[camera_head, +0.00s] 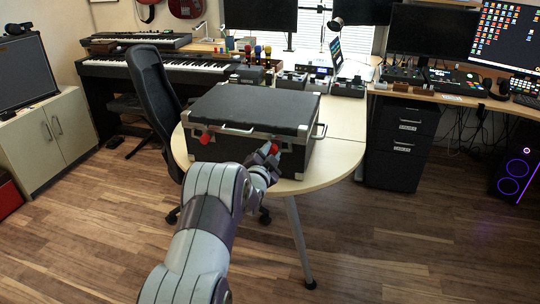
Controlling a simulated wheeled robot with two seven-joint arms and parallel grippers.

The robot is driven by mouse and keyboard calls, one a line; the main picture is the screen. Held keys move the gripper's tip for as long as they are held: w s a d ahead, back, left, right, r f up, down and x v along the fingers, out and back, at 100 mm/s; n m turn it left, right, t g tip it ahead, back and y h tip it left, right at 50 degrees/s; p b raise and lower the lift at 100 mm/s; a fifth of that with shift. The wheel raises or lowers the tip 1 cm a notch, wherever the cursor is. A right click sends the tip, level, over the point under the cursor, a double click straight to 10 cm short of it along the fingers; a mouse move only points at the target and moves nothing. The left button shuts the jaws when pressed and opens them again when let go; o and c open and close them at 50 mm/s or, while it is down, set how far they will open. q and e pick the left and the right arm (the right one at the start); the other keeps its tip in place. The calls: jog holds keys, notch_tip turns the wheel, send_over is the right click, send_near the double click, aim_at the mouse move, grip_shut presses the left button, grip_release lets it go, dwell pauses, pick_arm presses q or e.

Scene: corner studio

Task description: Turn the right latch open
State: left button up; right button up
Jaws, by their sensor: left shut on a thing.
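A black flight case (225,150) with metal edges and handles stands closed on the round wooden table (338,160). Its front has two red latches. The left latch (205,138) is in plain view, with nothing touching it. My left gripper (271,155) is at the case's front right and is shut on the right latch (274,149). The fingers hide part of this latch, so its exact turn is hard to tell. My right gripper is not in view.
A black office chair (152,90) stands close to the table's left side. Behind the case are a cluttered desk and a keyboard (150,64). A dark drawer cabinet (400,140) stands to the right. The wooden floor in front is clear.

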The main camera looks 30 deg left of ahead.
pick_arm(q)
jog(key=o, duration=1.1)
jog(key=shift+c, duration=0.2)
jog(key=p+v, duration=0.1)
jog(key=v, duration=1.1)
jog(key=shift+s+d, duration=0.15)
jog(key=shift+s, duration=0.15)
jog(key=shift+f, duration=0.1)
